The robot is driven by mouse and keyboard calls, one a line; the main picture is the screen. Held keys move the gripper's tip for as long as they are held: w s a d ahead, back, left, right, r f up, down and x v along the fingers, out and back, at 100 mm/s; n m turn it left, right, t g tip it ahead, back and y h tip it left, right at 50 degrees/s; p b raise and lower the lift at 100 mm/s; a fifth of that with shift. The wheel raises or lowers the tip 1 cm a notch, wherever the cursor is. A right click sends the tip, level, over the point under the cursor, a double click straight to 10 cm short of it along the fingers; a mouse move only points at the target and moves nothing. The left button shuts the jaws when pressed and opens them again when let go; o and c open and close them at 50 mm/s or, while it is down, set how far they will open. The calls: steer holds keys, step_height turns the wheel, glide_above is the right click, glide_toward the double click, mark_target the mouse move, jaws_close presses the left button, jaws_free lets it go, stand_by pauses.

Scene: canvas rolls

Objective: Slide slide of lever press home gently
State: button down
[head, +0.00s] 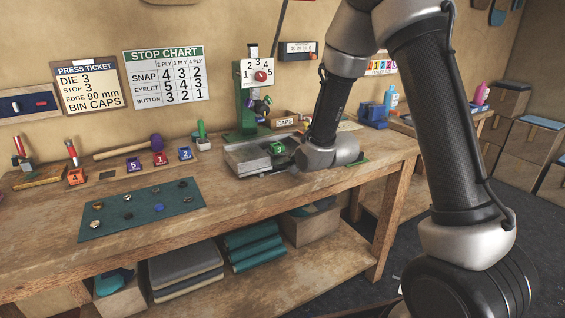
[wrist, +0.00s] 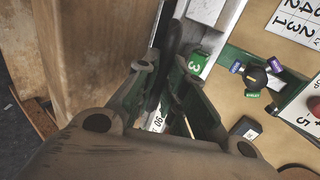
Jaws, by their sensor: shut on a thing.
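The lever press (head: 246,118) stands at the back of the bench, with a green body and a white dial with a red knob. Its grey metal slide (head: 246,157) sits low in front, and a green die marked 3 (head: 279,148) is at its right side. The die also shows in the wrist view (wrist: 198,64), just beyond my fingers. My gripper (head: 287,168) reaches in from the right, low at the slide's front right. In the wrist view my gripper (wrist: 172,72) is shut on a dark part of the slide; the fingers hide the exact contact.
A green mat (head: 140,208) with several small fittings lies at the front left. Numbered blocks, a mallet (head: 130,147) and a caps box (head: 284,119) stand near the wall. A press ticket (head: 89,86) and stop chart (head: 167,75) hang above. The bench's front edge is close below my gripper.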

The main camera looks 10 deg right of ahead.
mark_target(275, 145)
steer(key=shift+w, duration=0.1)
stand_by(0.4)
steer(key=shift+w+a, duration=0.6)
steer(key=shift+w, duration=1.25)
steer(key=shift+w+a, duration=0.55)
steer(key=shift+w, duration=1.25)
steer(key=shift+w+a, duration=0.6)
steer(key=shift+w, duration=1.25)
steer(key=shift+w+a, duration=0.25)
steer(key=shift+w, duration=0.5)
steer(key=shift+w+a, duration=0.1)
steer(key=shift+w, duration=0.2)
steer(key=shift+w+a, duration=0.1)
steer(key=shift+w, duration=0.2)
steer(key=c, duration=1.4)
jaws_free()
steer(key=shift+s, duration=0.15)
